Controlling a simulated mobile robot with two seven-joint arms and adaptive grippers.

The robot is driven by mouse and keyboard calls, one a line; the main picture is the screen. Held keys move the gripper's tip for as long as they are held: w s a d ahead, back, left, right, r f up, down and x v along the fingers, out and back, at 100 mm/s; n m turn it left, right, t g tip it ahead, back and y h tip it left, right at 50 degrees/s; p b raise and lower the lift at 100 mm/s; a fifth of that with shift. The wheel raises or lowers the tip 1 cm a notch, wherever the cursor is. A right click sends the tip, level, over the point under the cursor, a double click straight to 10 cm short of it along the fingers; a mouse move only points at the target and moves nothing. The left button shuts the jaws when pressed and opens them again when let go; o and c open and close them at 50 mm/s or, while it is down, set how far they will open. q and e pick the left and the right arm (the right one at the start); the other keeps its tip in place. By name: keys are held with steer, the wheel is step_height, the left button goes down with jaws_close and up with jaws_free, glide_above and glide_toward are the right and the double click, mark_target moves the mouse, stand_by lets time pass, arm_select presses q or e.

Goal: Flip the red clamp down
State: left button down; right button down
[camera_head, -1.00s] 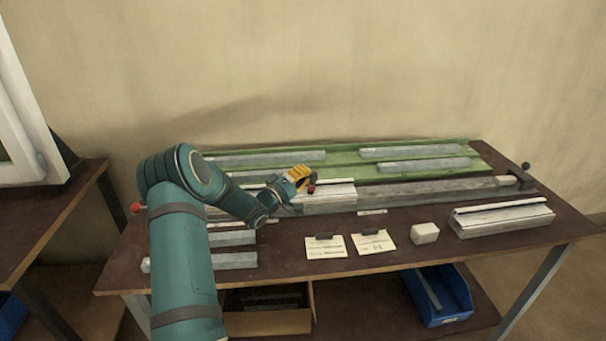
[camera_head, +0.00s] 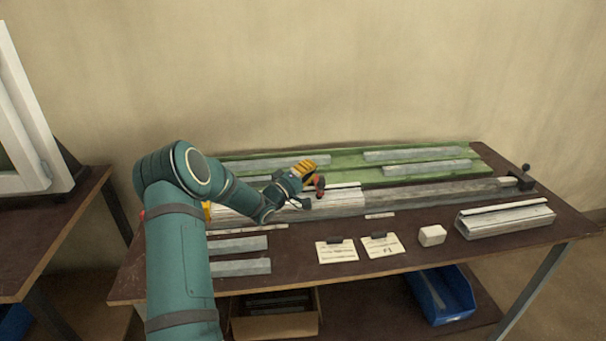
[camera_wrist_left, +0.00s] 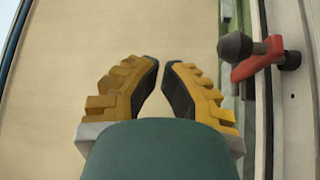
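The red clamp (camera_head: 320,184) stands up from the fixture on the bench, just right of my left gripper's fingers. In the left wrist view the red clamp (camera_wrist_left: 258,62) sits at the upper right, with a dark round knob, beside the pale rail. My left gripper (camera_head: 304,168) has yellow ribbed fingers. In the wrist view the left gripper (camera_wrist_left: 160,66) has its fingertips almost together, with nothing between them. The clamp lies to the right of the fingers there, apart from them in the picture; any contact cannot be told. My right gripper is not in view.
Grey profiles (camera_head: 415,154) lie in a green tray (camera_head: 352,161) at the back. Two paper cards (camera_head: 337,252), a white block (camera_head: 432,235) and a short profile (camera_head: 505,218) lie in front. A black-knobbed end stop (camera_head: 524,178) stands at the right.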

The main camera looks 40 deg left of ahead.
arm_select(q)
steer(key=s+a+f, duration=0.1)
steer(key=s+f, duration=0.1)
steer(key=s+a+f, duration=0.4)
steer(key=shift+s+f, duration=0.1)
stand_by(0.5)
